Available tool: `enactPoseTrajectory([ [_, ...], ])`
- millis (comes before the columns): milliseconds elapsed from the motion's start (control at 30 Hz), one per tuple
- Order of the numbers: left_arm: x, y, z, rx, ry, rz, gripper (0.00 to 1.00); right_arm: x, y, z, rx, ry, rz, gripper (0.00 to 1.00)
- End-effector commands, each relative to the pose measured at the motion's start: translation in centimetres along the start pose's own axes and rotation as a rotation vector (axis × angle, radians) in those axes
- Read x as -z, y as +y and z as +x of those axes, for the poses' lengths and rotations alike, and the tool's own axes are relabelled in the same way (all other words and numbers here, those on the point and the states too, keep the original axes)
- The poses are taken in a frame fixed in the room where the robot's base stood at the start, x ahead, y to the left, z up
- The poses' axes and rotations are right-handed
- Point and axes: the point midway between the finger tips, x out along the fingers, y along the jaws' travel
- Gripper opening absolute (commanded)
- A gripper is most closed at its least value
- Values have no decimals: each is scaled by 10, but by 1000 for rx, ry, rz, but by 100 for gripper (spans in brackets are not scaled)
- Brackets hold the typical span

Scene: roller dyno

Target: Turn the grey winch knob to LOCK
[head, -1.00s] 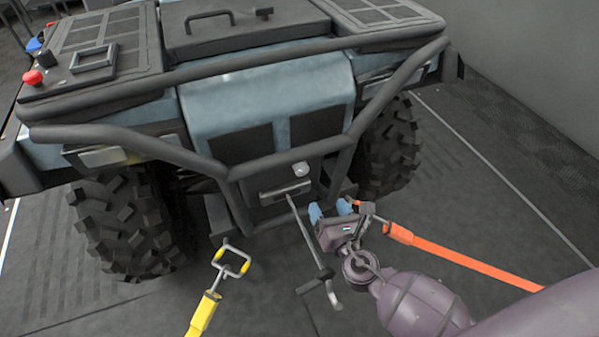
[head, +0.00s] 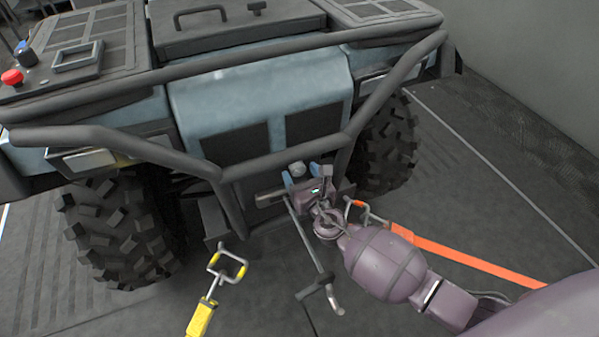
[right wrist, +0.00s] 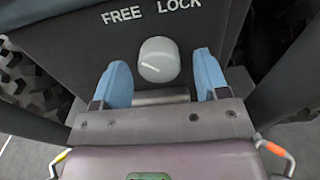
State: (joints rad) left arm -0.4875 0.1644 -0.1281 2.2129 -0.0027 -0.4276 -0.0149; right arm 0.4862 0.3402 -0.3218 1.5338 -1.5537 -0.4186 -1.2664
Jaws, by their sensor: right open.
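The grey winch knob (right wrist: 158,60) is on the dark front panel, below the words FREE and LOCK, in the right wrist view. In the head view the knob (head: 298,169) shows just beyond my right gripper. My right gripper (head: 301,176) is open, its blue fingertips to either side of and a little short of the knob. In the right wrist view the fingers (right wrist: 161,80) stand left and right of the knob, apart from it. My left gripper is not in view.
Bull-bar tubes (head: 225,165) frame the panel closely. A rod with a crank handle (head: 318,255) hangs below the winch. An orange strap (head: 470,259) with a hook lies right of it, a yellow strap (head: 201,317) left. Knobby tyres (head: 118,230) flank the front.

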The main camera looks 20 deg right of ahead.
Motion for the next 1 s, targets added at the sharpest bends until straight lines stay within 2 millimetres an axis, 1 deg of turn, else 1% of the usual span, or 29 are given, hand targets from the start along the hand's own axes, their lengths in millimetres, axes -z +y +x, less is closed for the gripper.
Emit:
enactPoseTrajectory([
  [133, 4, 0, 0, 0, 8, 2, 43, 0, 0, 7, 0, 0, 1, 68],
  [400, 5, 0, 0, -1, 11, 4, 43, 0, 0, 8, 0, 0, 1, 68],
  [467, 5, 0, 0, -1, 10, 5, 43, 0, 0, 8, 0, 0, 1, 60],
  [733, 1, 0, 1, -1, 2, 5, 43, 0, 0, 7, 0, 0, 1, 19],
  [1000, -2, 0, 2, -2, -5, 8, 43, 1, 0, 7, -1, 1, 28, 18],
])
